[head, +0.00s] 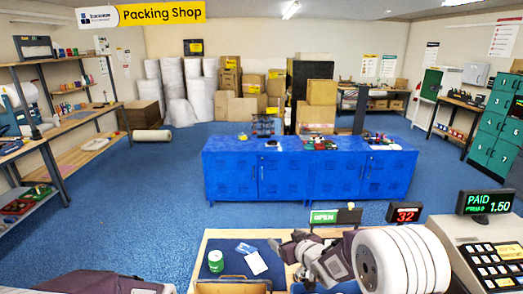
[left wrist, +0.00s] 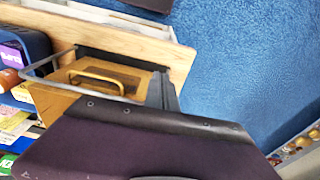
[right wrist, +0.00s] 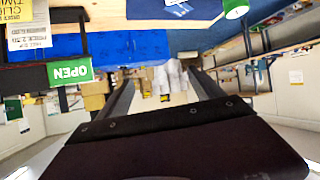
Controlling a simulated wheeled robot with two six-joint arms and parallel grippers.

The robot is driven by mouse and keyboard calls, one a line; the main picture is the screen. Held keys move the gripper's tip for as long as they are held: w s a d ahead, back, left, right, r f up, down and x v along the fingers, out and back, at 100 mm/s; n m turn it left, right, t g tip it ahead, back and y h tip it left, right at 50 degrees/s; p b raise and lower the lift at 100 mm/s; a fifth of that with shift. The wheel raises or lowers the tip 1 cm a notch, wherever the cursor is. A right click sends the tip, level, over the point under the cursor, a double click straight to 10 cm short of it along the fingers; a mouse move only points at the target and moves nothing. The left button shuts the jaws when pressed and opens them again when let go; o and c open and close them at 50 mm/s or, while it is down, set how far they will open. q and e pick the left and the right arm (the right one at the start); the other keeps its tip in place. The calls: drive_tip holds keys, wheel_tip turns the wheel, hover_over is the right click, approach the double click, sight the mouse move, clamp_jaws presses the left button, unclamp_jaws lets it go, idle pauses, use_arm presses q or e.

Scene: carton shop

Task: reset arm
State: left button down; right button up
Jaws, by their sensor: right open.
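My right gripper (right wrist: 160,85) is open in the right wrist view, its two dark fingers apart with nothing between them. In the head view the right arm reaches in from the lower right, over the right part of the counter. My left gripper (left wrist: 162,90) shows in the left wrist view as a dark finger beyond the wide palm; whether it is open or shut is unclear. Near it is a wooden box-like thing with a brass handle (left wrist: 95,77). In the head view only part of the left arm shows at the bottom left edge.
The wooden counter (head: 213,237) carries a green can (head: 215,261) and a white card (head: 255,263) on a dark blue mat. A green OPEN sign (right wrist: 70,73) and a till (head: 480,250) stand close to the right arm. Blue cabinets (head: 310,180) stand beyond open blue floor.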

drive_tip(key=s+d+f+m+g+h+b, duration=0.1)
drive_tip(key=s+d+f+m+g+h, duration=0.15)
drive_tip(key=s+d, duration=0.45)
drive_tip(key=s+d+f+m+g+h+b, duration=0.1)
drive_tip(key=s+d+f+m+g+h, duration=0.15)
drive_tip(key=s, duration=0.85)
use_arm(q)
wheel_tip(320, 180, down, 3)
drive_tip(key=shift+s+r, duration=0.1)
drive_tip(key=shift+r, duration=0.05)
use_arm(e)
drive_tip(key=s+f+g+y, duration=0.1)
drive_tip(key=s+f+g, duration=0.4)
drive_tip(key=s, duration=0.6)
drive_tip(key=shift+s, duration=0.25)
use_arm(q)
drive_tip(key=shift+s, duration=0.1)
use_arm(e)
drive_tip(key=shift+s+d, duration=0.1)
